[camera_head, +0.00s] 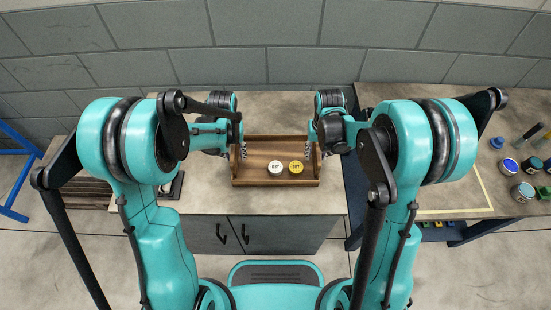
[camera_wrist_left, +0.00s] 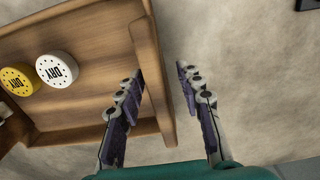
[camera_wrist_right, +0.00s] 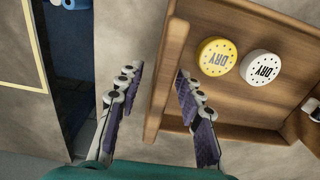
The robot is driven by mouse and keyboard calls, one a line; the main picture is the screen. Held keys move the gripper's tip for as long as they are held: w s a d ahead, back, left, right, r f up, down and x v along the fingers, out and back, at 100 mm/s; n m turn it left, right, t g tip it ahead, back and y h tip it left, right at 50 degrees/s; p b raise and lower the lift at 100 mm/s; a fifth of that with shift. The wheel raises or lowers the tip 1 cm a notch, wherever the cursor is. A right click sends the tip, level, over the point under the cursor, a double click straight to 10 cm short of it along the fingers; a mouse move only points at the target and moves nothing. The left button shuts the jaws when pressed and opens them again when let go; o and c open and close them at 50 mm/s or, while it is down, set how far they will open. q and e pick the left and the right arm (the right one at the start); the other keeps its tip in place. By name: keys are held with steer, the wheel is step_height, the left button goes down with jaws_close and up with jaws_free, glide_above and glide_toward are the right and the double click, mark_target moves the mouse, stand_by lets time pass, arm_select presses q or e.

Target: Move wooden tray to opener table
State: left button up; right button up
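The wooden tray (camera_head: 275,183) lies on the grey-brown counter in front of me. It holds a white disc (camera_head: 275,167) and a yellow disc (camera_head: 296,167), both marked DRY. My left gripper (camera_head: 241,152) is at the tray's left end; in the left wrist view its open fingers (camera_wrist_left: 162,78) stand either side of the end wall, with gaps. My right gripper (camera_head: 312,152) is at the right end; in the right wrist view its open fingers (camera_wrist_right: 157,78) likewise straddle that end wall. A table (camera_head: 400,125) with a yellow outline stands to the right, possibly the opener table.
Several cans and tools, including a blue-lidded can (camera_head: 509,166), stand on the right table's far right. A dark gap separates the counter (camera_head: 210,190) from that table. A grey block wall (camera_head: 290,50) rises behind. A blue frame (camera_head: 18,170) stands at the far left.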

arm_select(q)
steer(key=shift+f, duration=0.8)
arm_select(e)
steer(key=shift+f, duration=0.75)
arm_select(q)
jaws_close()
arm_select(e)
jaws_close()
